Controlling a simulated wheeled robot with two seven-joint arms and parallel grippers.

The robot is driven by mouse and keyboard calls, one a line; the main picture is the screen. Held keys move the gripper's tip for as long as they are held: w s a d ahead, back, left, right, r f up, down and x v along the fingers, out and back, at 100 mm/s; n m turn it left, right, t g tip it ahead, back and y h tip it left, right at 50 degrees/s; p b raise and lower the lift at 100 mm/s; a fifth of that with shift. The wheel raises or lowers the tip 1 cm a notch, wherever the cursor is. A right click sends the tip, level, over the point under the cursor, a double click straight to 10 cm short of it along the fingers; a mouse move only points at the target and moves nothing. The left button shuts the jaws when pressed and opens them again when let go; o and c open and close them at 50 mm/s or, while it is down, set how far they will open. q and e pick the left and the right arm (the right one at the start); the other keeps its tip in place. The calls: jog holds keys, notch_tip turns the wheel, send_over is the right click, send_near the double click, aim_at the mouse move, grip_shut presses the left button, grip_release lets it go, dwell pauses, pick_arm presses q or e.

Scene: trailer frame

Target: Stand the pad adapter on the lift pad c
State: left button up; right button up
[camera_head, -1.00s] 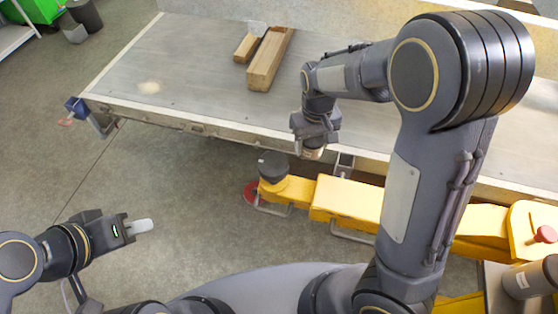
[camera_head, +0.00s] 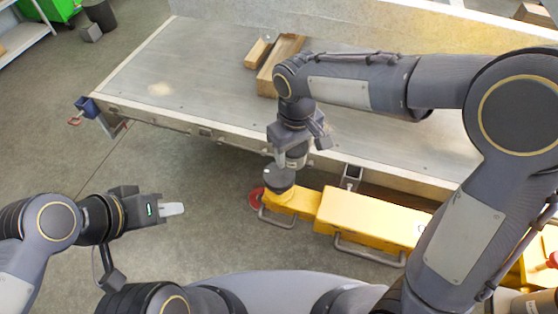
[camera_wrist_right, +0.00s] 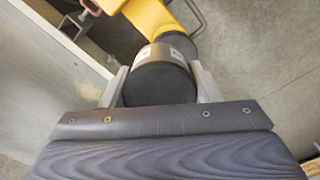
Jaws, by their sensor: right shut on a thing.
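The pad adapter (camera_wrist_right: 160,78), a short cylinder with a black end and a grey side, is between the fingers of my right gripper (camera_wrist_right: 161,84). My right gripper (camera_head: 291,160) is shut on it, and a little of the adapter (camera_head: 293,163) shows in the head view. Lift pad c (camera_head: 279,178) is the dark round pad at the end of the yellow arm, directly below the adapter. In the wrist view the pad (camera_wrist_right: 182,42) is partly hidden behind the adapter; I cannot tell whether they touch. My left gripper (camera_head: 172,209) is empty over the floor; its finger gap is not visible.
The yellow lift arm (camera_head: 370,218) runs right from the pad, with handles along its side. The trailer bed (camera_head: 190,70) lies behind it, with wooden blocks (camera_head: 275,68) on it. A blue clamp (camera_head: 88,106) is at its corner.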

aim_at(279, 174)
jog(key=a+f, duration=0.1)
jog(key=w+a+f, duration=0.1)
jog(key=a+f, duration=0.1)
jog(key=shift+f+p, duration=0.3)
jog(key=shift+a+f, duration=0.2)
jog(key=shift+f, duration=1.65)
jog(key=shift+f, duration=0.15)
jog(key=o, duration=1.3)
jog(key=shift+o, duration=0.2)
